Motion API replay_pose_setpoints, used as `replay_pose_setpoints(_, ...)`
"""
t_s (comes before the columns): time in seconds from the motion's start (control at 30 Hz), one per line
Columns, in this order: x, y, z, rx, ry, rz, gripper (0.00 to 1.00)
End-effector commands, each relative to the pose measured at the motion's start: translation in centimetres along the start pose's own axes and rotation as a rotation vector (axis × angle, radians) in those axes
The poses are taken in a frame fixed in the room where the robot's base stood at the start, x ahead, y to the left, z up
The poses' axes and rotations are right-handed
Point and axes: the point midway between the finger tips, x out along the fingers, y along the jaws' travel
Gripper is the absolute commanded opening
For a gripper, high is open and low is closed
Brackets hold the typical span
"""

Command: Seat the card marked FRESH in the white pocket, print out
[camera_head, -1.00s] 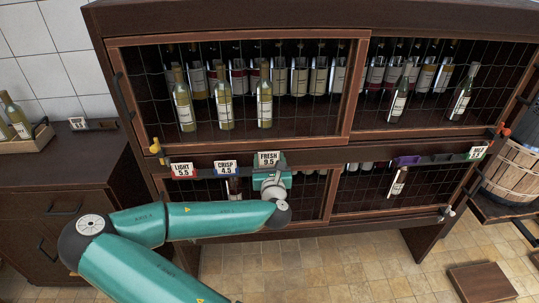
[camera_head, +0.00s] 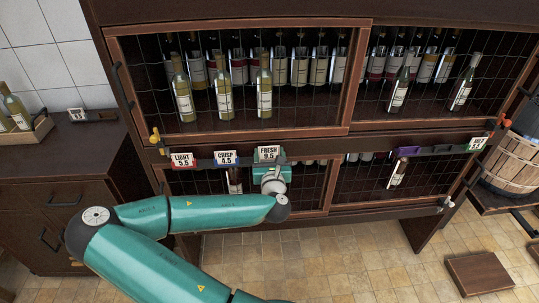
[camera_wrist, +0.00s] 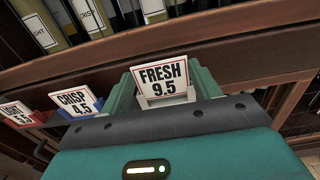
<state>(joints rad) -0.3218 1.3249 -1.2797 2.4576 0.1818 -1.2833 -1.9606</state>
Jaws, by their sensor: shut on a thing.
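The FRESH 9.5 card (camera_head: 268,153) is upright at the rail on the front of the rack, print facing out. In the wrist view the FRESH card (camera_wrist: 162,78) stands between the two teal fingers of my gripper (camera_wrist: 165,95), which is shut on it. My gripper (camera_head: 271,175) is in front of the rail. A white piece (camera_wrist: 180,99), likely the white pocket, shows just below the card. The fingers and gripper body hide the card's lower edge, so I cannot tell how deep it sits.
To the left, the CRISP card (camera_head: 226,158) stands in a blue pocket and the LIGHT card (camera_head: 182,160) in a red one. A purple pocket (camera_head: 407,151) and a MILD card (camera_head: 478,143) are to the right. Bottles stand behind wire mesh above and below the rail.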

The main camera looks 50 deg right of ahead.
Motion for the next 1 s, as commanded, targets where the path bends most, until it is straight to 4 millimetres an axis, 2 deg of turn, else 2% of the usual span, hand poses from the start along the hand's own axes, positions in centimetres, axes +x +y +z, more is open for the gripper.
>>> replay_pose_setpoints(0.67,0.01,0.0,-1.06,0.0,0.0,0.0,0.41)
replay_pose_setpoints(0.7,0.01,0.0,-1.06,0.0,0.0,0.0,0.66)
replay_pose_setpoints(0.8,0.01,0.0,-1.06,0.0,0.0,0.0,0.86)
replay_pose_setpoints(1.0,0.01,0.01,-1.05,0.0,0.0,0.0,0.88)
